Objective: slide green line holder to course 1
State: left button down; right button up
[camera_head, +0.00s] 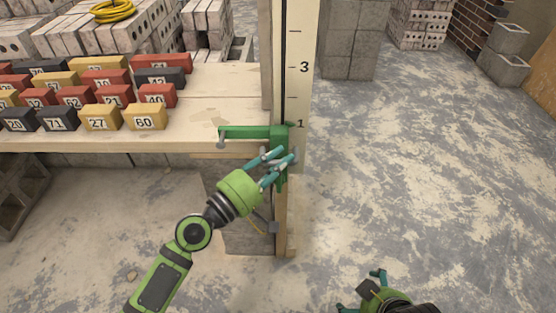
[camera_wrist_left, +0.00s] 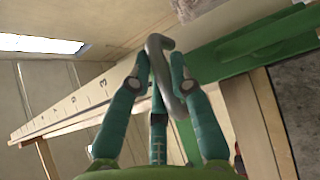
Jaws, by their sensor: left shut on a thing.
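The green line holder (camera_head: 246,132) sits on the upright wooden post (camera_head: 282,215), its arm reaching left over the table's edge, about level with the 1 on the white measuring scale (camera_head: 301,90). My left gripper (camera_head: 279,164) is at the holder's lower part, its fingers closed. In the left wrist view the closed fingers (camera_wrist_left: 162,62) are around a bent grey metal handle (camera_wrist_left: 162,80), with the green holder (camera_wrist_left: 250,50) just behind. The fingers hide part of the handle. My right gripper (camera_head: 362,291) is at the bottom, empty, its fingers apart.
A wooden table (camera_head: 215,90) on the left bears several numbered red, yellow and black blocks (camera_head: 143,117). Stacked bricks and a yellow coil (camera_head: 112,10) are behind it. Grey blocks (camera_head: 350,40) stand at the back. The floor on the right is clear.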

pick_arm(q)
jog(key=shift+f, duration=0.4)
jog(key=c, duration=1.1)
grip_release()
jog(key=shift+f, duration=0.1)
jog(key=v, duration=1.2)
jog(key=shift+r, duration=0.3)
